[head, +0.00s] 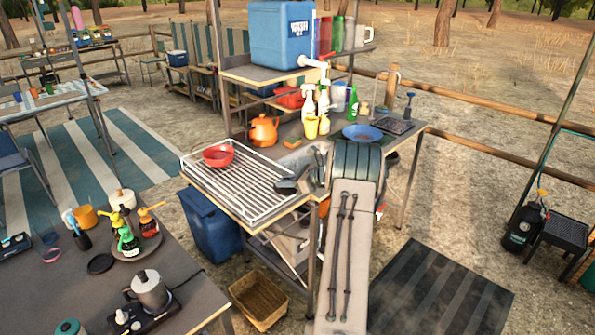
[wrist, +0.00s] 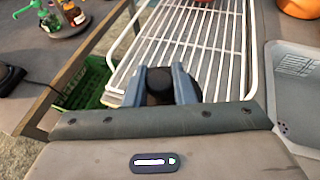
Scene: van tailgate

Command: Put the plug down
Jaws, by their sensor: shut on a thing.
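The plug (wrist: 160,88) is a dark round piece between the two blue-grey fingers of my gripper (wrist: 158,74) in the wrist view. My gripper is shut on it. The plug is over the near end of the white wire rack (wrist: 207,45); I cannot tell whether it touches the wires. In the head view my gripper (head: 292,181) is at the right end of the rack (head: 225,185), partly hidden by my arm. The plug is hard to make out there.
A red bowl (head: 218,156) sits on the rack's far left part. A grey basin (wrist: 290,95) lies right of the rack in the wrist view. The rack's middle is clear.

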